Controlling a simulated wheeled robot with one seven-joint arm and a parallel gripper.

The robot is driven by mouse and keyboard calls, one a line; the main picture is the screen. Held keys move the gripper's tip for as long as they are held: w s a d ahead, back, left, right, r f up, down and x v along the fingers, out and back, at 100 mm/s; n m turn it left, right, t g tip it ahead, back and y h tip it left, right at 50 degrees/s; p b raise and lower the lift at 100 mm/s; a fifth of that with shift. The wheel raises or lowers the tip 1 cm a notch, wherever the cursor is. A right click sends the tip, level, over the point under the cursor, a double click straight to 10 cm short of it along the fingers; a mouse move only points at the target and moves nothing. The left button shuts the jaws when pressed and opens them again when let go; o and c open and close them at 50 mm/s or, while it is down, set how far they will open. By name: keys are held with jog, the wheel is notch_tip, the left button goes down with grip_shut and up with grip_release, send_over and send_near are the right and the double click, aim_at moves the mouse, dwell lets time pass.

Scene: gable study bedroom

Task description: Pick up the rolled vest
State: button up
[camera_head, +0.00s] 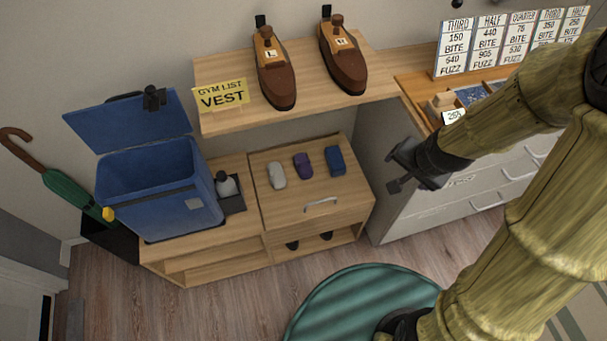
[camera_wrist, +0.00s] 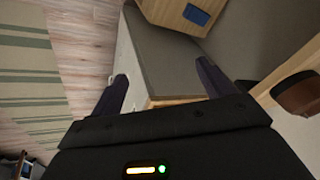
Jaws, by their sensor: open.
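Three small rolled or folded bundles lie in a row on the wooden drawer cabinet (camera_head: 285,195): a pale grey one (camera_head: 277,175), a purple one (camera_head: 303,166) and a blue one (camera_head: 336,161). None has a readable label, so I cannot tell which is the rolled vest. The blue bundle also shows at the top of the wrist view (camera_wrist: 196,15). My gripper (camera_head: 398,168) is open and empty, right of the blue bundle and apart from it. Its two fingers stand wide apart in the wrist view (camera_wrist: 162,72).
A shelf (camera_head: 215,118) above the cabinet holds two brown shoe-shaped objects (camera_head: 273,70) and a yellow "GYM LIST VEST" sign (camera_head: 221,95). A blue open-lidded bin (camera_head: 160,190) and a dark bottle holder (camera_head: 231,197) stand left. A grey drawer unit (camera_head: 440,205) stands right.

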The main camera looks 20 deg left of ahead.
jog(key=w+a+f+m+t+y+b, duration=0.2)
jog(key=a+f+m+b, duration=0.5)
jog(key=f, duration=0.5)
jog(key=w+a+f+m+t+y+b, duration=0.2)
jog(key=a+f+m+b, duration=0.6)
jog(key=f+b, duration=0.4)
jog(key=w+a+f+m+t+y+b, duration=0.2)
jog(key=a+f+m+b, duration=0.5)
jog(key=f, duration=0.5)
jog(key=w+m+b, duration=0.1)
jog(key=m+b, duration=0.1)
jog(key=b, duration=0.1)
jog(key=shift+w+a+t+y, duration=0.15)
jog(key=shift+a+t+y, duration=0.15)
jog(key=shift+t, duration=0.1)
jog(key=shift+f, duration=0.15)
